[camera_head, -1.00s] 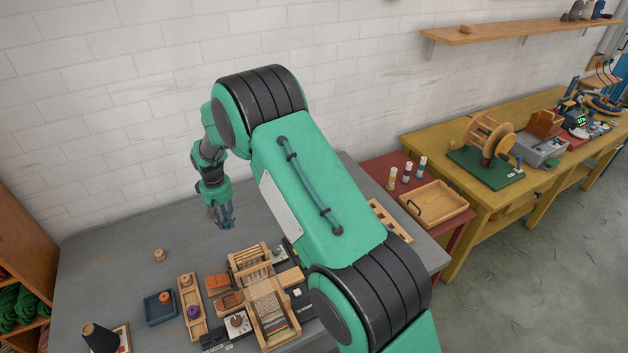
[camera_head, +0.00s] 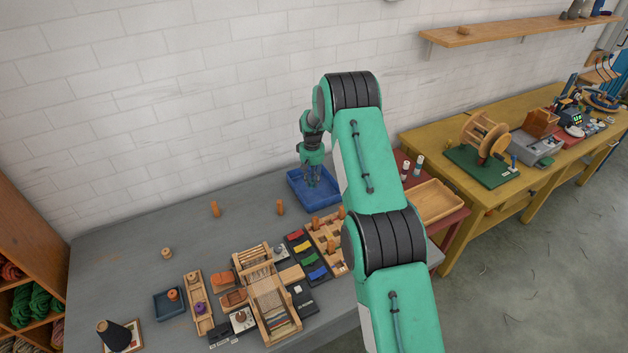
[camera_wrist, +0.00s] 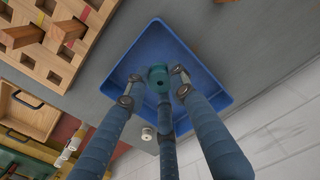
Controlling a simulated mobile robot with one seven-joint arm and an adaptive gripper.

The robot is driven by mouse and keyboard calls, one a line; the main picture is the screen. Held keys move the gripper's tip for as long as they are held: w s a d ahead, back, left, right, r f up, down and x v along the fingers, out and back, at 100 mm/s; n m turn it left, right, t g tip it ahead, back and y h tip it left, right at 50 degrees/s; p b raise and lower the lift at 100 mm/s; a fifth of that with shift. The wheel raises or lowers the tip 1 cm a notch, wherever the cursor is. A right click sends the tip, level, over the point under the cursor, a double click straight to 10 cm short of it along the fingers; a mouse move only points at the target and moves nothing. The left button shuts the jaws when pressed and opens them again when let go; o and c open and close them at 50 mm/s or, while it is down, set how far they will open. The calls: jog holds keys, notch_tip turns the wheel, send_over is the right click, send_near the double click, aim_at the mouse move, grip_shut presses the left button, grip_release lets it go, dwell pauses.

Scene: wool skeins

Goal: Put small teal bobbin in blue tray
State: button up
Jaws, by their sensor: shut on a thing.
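The small teal bobbin (camera_wrist: 158,76) shows in the wrist view between my fingertips, with a dark hole in its end. My gripper (camera_wrist: 154,84) is shut on it. The blue tray (camera_wrist: 203,72) is behind the bobbin and fingers in the wrist view, and I cannot tell how high the bobbin is above its floor. In the head view my gripper (camera_head: 313,180) is over the blue tray (camera_head: 322,201), at the back of the grey table near the wall. The bobbin cannot be made out in the head view.
A wooden peg board (camera_head: 328,234) stands just in front of the blue tray, with coloured blocks (camera_head: 304,248) to its left. A small dark blue tray (camera_head: 168,304) is at the front left. The back left of the table is mostly clear.

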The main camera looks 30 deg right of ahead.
jog(key=shift+m, duration=0.3)
jog(key=d, duration=0.4)
jog(key=shift+s+d+f, duration=0.15)
jog(key=shift+s+d, duration=0.15)
send_near(322, 195)
jog(key=shift+s+a+f, duration=0.45)
jog(key=shift+s, duration=0.25)
jog(key=shift+s+a+f, duration=0.45)
jog(key=shift+s, duration=0.25)
jog(key=shift+f, duration=0.1)
jog(key=shift+f, duration=2)
jog(key=shift+f, duration=0.15)
jog(key=o, duration=0.6)
jog(key=shift+c, duration=0.2)
